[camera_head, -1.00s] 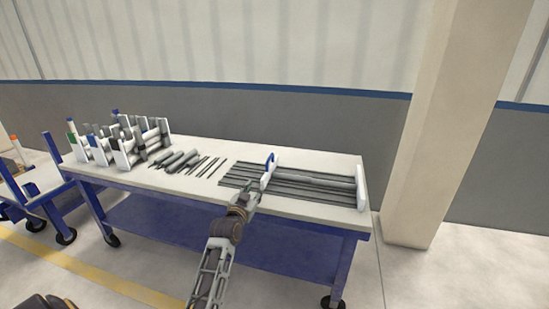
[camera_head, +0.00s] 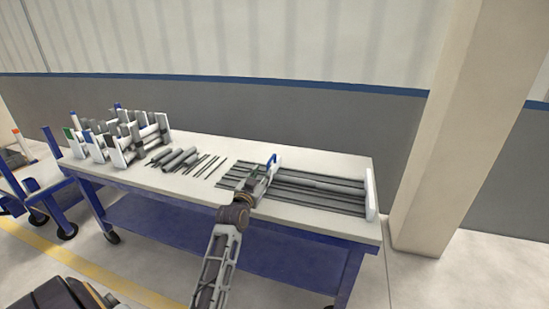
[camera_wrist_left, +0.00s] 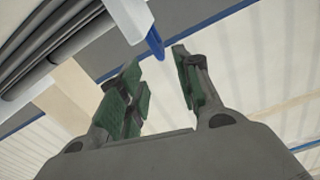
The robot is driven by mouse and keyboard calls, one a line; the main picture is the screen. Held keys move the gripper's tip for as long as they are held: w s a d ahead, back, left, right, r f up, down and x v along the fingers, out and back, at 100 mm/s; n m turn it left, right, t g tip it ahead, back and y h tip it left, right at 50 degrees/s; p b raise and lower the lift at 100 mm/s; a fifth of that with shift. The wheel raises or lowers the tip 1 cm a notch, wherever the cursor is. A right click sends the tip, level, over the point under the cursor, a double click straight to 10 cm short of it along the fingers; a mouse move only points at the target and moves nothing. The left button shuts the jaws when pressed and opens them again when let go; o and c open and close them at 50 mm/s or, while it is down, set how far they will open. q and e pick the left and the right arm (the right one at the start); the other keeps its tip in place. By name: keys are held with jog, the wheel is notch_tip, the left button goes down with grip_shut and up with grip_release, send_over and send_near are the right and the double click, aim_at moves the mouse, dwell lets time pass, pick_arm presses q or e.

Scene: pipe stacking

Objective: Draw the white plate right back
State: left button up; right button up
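A white plate with a blue edge (camera_head: 272,162) stands upright across the long grey pipes (camera_head: 318,188) at the right part of the table. A second white plate (camera_head: 371,193) stands at their right end. My left gripper (camera_head: 262,178) is at the near side of the blue-edged plate and partly hides it. In the left wrist view my left gripper (camera_wrist_left: 160,78) is open with nothing between its green-padded fingers. The white plate (camera_wrist_left: 127,16) and its blue part (camera_wrist_left: 154,42) lie just beyond the fingertips, apart from them. My right gripper is not in view.
The white table (camera_head: 220,143) has a blue frame. Loose short pipes and thin rods (camera_head: 177,158) lie left of the gripper. A rack of white plates and pipes (camera_head: 118,135) stands at the far left. A pillar (camera_head: 445,120) rises right of the table.

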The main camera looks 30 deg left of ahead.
aim_at(268, 165)
pick_arm(q)
jog(key=shift+w+r, duration=0.1)
jog(key=shift+w, duration=0.05)
dwell(0.4)
jog(key=shift+b+x, duration=0.4)
jog(key=shift+x, duration=1.1)
jog(key=shift+b+x, duration=0.3)
jog(key=shift+x, duration=1.9)
jog(key=shift+w+a+b, duration=0.15)
jog(key=shift+w+b, duration=0.3)
jog(key=shift+w, duration=0.15)
jog(key=shift+x, duration=1)
jog(key=shift+b+x, duration=0.55)
jog(key=shift+x, duration=0.3)
jog(key=shift+w+a, duration=0.15)
jog(key=shift+w, duration=0.4)
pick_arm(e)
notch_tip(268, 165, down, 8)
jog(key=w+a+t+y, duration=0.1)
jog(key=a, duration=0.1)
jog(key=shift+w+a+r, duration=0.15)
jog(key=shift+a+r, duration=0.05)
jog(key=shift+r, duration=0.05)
